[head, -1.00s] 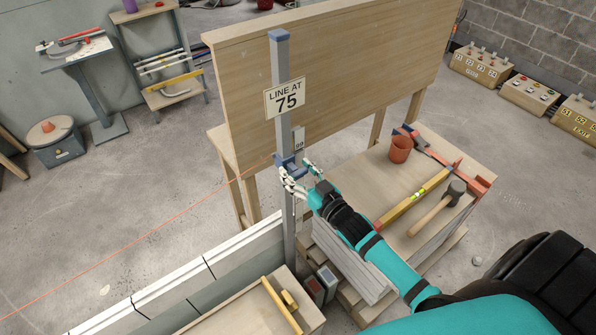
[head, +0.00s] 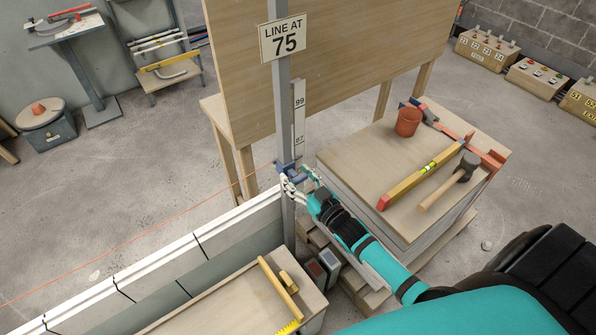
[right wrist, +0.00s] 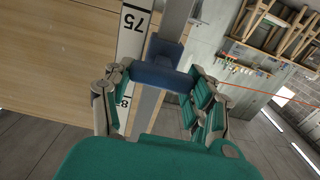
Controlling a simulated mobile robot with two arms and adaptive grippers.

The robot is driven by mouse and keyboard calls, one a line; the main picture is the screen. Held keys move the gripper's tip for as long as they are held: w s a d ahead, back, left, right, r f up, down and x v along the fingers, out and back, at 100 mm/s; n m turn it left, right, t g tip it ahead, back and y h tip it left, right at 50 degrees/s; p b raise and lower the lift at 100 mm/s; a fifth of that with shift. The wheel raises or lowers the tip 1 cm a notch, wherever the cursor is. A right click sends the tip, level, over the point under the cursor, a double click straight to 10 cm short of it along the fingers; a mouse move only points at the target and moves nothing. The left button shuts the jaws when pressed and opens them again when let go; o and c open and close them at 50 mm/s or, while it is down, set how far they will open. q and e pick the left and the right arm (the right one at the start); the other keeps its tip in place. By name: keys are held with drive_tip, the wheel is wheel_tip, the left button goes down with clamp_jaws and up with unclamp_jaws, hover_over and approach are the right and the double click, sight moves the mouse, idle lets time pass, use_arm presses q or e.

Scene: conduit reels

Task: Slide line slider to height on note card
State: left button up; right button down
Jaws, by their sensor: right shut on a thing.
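The blue line slider (head: 285,169) sits around the grey upright post (head: 288,215). My right gripper (head: 298,177) is shut on it. In the right wrist view the slider (right wrist: 160,76) lies between the fingers (right wrist: 153,82). The note card (head: 285,38) on the post reads "LINE AT 75". The white number scale (head: 298,112) beside the post shows 99 and 87 above the slider. In the right wrist view the scale (right wrist: 133,30) shows 75 on one side of the slider and a partly hidden 8 on the other. My left gripper is out of view.
An orange string line (head: 150,232) runs left from the slider. A low block wall (head: 150,262) stands at left. A board stack (head: 345,160) at right bears a clay pot (head: 408,121), a yellow level (head: 420,173) and a mallet (head: 450,182). A wooden panel stands behind the post.

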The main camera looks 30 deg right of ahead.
use_arm(q)
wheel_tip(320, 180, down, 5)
drive_tip(key=b, duration=0.3)
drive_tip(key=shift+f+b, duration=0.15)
drive_tip(key=shift+b, duration=0.25)
use_arm(e)
wheel_tip(320, 180, down, 8)
drive_tip(key=shift+r, duration=0.25)
drive_tip(key=shift+c, duration=2)
unclamp_jaws()
drive_tip(key=shift+r, duration=0.1)
drive_tip(key=s+d, duration=0.1)
drive_tip(key=s, duration=1.1)
drive_tip(key=shift+d, duration=0.35)
